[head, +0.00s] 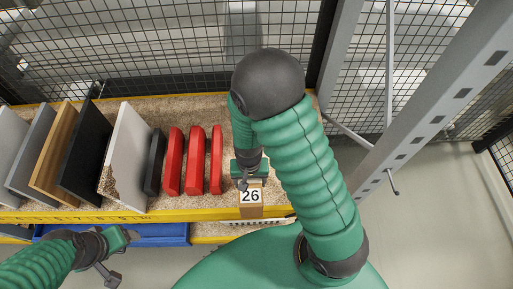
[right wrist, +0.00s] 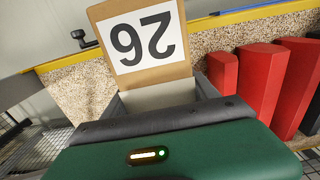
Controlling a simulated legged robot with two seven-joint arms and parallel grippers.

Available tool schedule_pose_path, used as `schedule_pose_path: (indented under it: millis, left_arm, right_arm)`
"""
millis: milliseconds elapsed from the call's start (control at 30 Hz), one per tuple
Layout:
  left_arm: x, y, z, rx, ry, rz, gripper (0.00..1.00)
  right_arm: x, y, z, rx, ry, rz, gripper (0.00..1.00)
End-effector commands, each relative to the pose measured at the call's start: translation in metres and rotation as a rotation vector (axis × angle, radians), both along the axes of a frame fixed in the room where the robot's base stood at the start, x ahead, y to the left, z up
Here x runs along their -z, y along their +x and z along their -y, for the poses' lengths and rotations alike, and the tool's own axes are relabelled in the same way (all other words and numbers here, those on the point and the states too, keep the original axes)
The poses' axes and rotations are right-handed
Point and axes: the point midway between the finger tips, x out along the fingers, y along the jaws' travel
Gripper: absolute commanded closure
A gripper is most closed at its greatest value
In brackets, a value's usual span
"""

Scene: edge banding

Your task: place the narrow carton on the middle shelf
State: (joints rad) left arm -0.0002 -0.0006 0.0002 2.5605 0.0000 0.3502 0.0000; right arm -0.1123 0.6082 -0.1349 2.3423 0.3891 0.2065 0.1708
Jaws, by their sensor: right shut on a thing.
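The narrow carton (head: 251,210) is brown with a white label reading 26. My right gripper (head: 250,180) is shut on it, and the carton overlaps the front yellow edge of the speckled board shelf (head: 200,108). In the right wrist view the carton (right wrist: 140,76) shows its label upside down, just beyond the green gripper body. Whether its base touches the shelf is hidden. My left gripper (head: 120,258) is low at the left, in front of the shelf and away from the carton; its jaw opening is unclear.
Several red boxes (head: 193,160) stand left of the carton, then a dark one (head: 154,163) and several upright panels (head: 124,155). A blue bin (head: 160,235) sits below. A grey post (head: 425,95) rises at right, with wire mesh behind.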

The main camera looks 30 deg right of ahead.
Motion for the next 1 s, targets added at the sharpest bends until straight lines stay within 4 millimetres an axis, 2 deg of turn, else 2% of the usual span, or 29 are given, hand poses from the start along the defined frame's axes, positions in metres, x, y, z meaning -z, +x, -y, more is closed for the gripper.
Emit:
schedule_pose_path:
  millis: [200, 367, 467, 633, 933, 967, 1000]
  left_arm:
    - [-0.018, 0.000, 0.000, -0.001, 0.000, 0.000, 0.27]
    - [-0.024, 0.000, 0.000, -0.001, 0.000, 0.000, 0.27]
    - [-0.027, 0.000, 0.000, 0.000, 0.000, 0.000, 0.27]
    - [-0.035, 0.000, 0.000, 0.000, 0.000, 0.001, 0.27]
    - [-0.031, 0.000, 0.000, 0.000, 0.000, 0.000, 0.27]
    - [-0.031, 0.000, 0.000, 0.000, 0.000, 0.000, 0.27]
    - [-0.032, 0.000, 0.000, -0.001, 0.000, 0.000, 0.27]
  right_arm:
    - [0.005, 0.060, 0.043, 0.003, -0.001, -0.004, 0.95]
    - [0.010, 0.084, 0.062, 0.001, -0.001, -0.004, 0.95]
    - [0.017, 0.086, 0.065, 0.000, 0.000, -0.007, 0.95]
    - [0.042, 0.085, 0.065, 0.000, 0.000, -0.004, 0.95]
    - [0.049, 0.087, 0.064, -0.001, 0.000, -0.004, 0.95]
    - [0.049, 0.087, 0.064, -0.001, 0.000, -0.005, 0.31]
    - [0.048, 0.087, 0.064, 0.000, 0.000, -0.004, 0.25]
